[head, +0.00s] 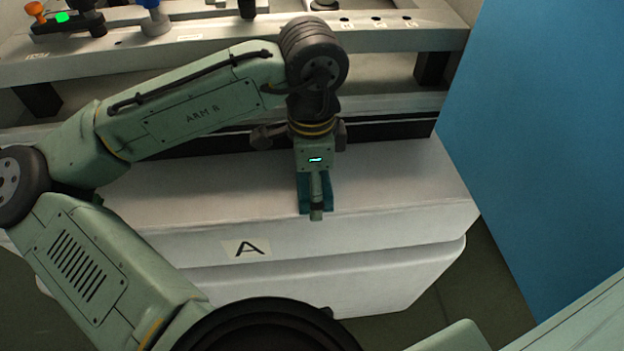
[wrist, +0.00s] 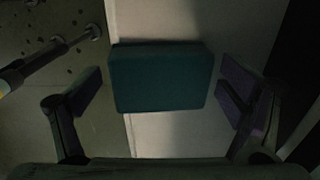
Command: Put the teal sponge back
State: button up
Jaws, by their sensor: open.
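The teal sponge (wrist: 160,82) is a dark teal block in the wrist view, lying on a white surface. In the head view it shows on both sides of my gripper as teal strips (head: 304,196), on top of the white block marked A (head: 380,190), near its front edge. My gripper (head: 316,212) points down over the sponge. In the wrist view my gripper (wrist: 160,110) is open, one finger to each side of the sponge with a gap on both sides. The middle of the sponge is hidden by my gripper in the head view.
Behind the block runs a grey rail (head: 390,40) with labelled holes and several fittings, including an orange-topped knob (head: 35,10) and a blue one (head: 152,5). A large blue panel (head: 550,130) stands at the right. The block's top is clear to the right of my gripper.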

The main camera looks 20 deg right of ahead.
notch_tip(320, 180, up, 12)
jog(key=shift+r+p, duration=0.25)
jog(key=shift+p, duration=0.05)
